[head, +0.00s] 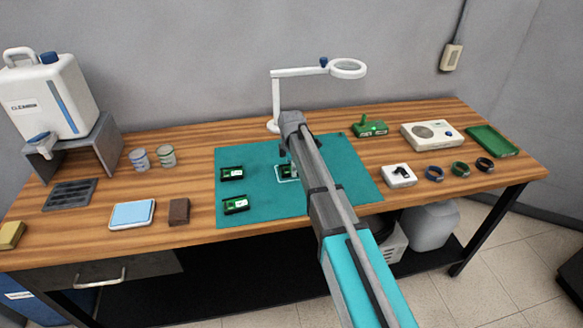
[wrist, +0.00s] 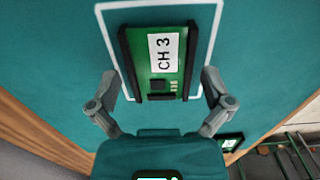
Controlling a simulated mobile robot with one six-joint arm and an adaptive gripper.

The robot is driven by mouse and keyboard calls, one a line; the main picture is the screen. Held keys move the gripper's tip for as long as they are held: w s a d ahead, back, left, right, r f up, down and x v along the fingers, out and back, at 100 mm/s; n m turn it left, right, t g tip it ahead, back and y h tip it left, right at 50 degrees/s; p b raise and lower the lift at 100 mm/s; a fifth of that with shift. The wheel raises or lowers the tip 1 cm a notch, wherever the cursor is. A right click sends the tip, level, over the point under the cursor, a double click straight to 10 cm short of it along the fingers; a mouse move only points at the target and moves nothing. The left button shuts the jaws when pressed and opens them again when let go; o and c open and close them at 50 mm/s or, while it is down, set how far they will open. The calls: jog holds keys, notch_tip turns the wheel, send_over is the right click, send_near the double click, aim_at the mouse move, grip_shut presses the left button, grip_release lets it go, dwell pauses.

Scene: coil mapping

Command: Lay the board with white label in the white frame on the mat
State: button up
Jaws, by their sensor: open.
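The green board with a white "CH 3" label (wrist: 160,85) lies on the teal mat (head: 265,160) inside the white frame outline (wrist: 106,45). It is slightly turned in the wrist view and sits toward the frame's near side; I cannot see whether its near edge is over the line. In the head view the frame (head: 278,181) shows left of my arm, partly covered. My gripper (wrist: 159,80) is open, one finger on each side of the board, with visible gaps to it.
Two similar labelled boards, one farther back (head: 232,173) and one nearer (head: 236,205), lie on the mat's left. A magnifier stand (head: 274,100) rises behind the mat. A white box (head: 398,175) and several dark rings stand right. The mat's right part is bare.

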aim_at(291, 168)
jog(key=shift+r, duration=0.15)
notch_tip(291, 168, up, 12)
jog(key=p, duration=1.2)
dwell(0.8)
jog(key=s+d+m, duration=2.1)
jog(key=s+d, duration=0.2)
jog(key=s, duration=0.3)
